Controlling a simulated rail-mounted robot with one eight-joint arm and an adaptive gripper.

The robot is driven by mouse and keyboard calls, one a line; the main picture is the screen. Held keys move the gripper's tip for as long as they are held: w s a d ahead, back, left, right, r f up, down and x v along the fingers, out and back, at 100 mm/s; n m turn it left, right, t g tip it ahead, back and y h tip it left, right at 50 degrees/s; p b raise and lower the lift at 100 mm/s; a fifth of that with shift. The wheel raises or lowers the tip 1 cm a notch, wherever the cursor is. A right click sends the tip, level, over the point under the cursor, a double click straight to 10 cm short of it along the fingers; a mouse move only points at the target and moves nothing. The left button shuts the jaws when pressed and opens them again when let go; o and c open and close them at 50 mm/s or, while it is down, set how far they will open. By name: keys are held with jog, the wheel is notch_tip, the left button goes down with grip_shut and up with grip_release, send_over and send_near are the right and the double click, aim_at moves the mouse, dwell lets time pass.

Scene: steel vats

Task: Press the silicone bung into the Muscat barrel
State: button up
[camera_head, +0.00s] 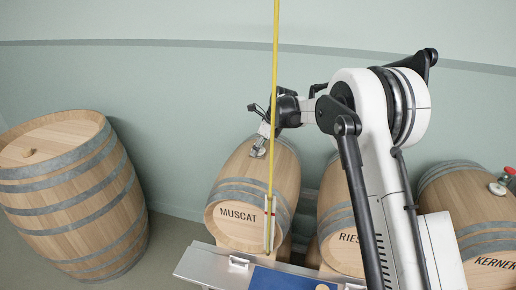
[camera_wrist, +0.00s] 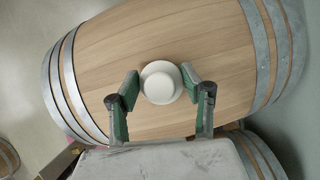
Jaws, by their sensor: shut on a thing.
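The Muscat barrel (camera_head: 237,240), pale wood with grey hoops, lies on its side in the middle of the head view, its lettered end toward the camera. My gripper (camera_head: 259,149) is at the top of its side. In the wrist view the barrel's staves (camera_wrist: 200,40) fill most of the picture. The bung is over the stave surface. Its underside and the bung hole are hidden, so I cannot tell how deep it sits.
A barrel marked "RIES..." (camera_head: 343,252) lies to the right, partly behind my arm. The Kerner barrel (camera_head: 470,210) is farther right. A large upright barrel (camera_head: 75,200) stands at left. A yellow vertical line (camera_head: 274,60) crosses in front of the Muscat barrel. A metal ledge (camera_head: 205,265) is in front.

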jog(key=shift+f, duration=0.4)
jog(key=o, duration=1.2)
jog(key=shift+r, duration=0.15)
jog(key=v, duration=1.1)
jog(key=shift+d+r, duration=0.15)
jog(key=shift+r, duration=0.2)
